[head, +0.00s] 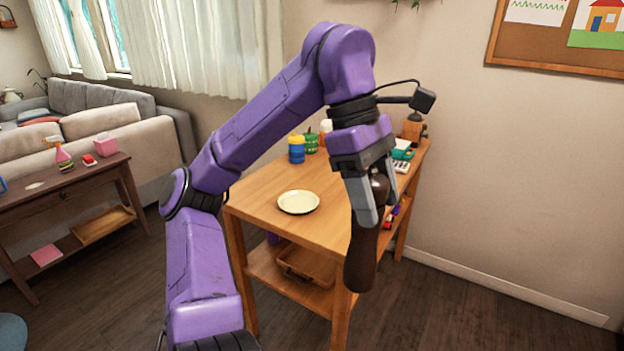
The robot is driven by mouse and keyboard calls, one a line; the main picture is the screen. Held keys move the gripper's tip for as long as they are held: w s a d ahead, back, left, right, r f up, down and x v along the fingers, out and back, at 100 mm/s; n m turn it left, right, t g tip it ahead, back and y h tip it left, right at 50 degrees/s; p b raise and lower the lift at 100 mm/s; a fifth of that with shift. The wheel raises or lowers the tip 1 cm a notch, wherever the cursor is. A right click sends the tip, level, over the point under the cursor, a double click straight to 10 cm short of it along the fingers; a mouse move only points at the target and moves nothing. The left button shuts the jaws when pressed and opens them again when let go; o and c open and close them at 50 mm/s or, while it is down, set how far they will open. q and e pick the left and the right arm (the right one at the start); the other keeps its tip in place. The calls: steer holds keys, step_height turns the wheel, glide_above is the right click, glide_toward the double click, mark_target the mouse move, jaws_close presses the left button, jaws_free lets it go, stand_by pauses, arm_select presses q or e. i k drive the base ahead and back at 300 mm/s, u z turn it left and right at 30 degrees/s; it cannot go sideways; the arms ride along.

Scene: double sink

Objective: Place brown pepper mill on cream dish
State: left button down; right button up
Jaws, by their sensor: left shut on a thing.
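My left gripper (369,205) is shut on the brown pepper mill (362,255). The mill hangs roughly upright below the fingers, its top partly hidden by them. In the picture it lies in front of the wooden table's right front part, and its lower end shows below the tabletop edge. The cream dish (298,202) lies on the tabletop, left of the mill in the picture, and looks empty. The mill and dish are apart. My right gripper is not in view.
The wooden table (262,212) has a lower shelf with a brown basket (305,265). A blue and yellow jar (296,149) and a green container (311,142) stand at the back. A calculator (401,167) lies at the right. Tabletop around the dish is clear.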

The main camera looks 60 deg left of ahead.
mark_target(298, 203)
steer(key=u, duration=0.25)
steer(key=i, duration=1.85)
steer(key=u, duration=1.7)
steer(key=i, duration=0.85)
steer(key=u, duration=0.95)
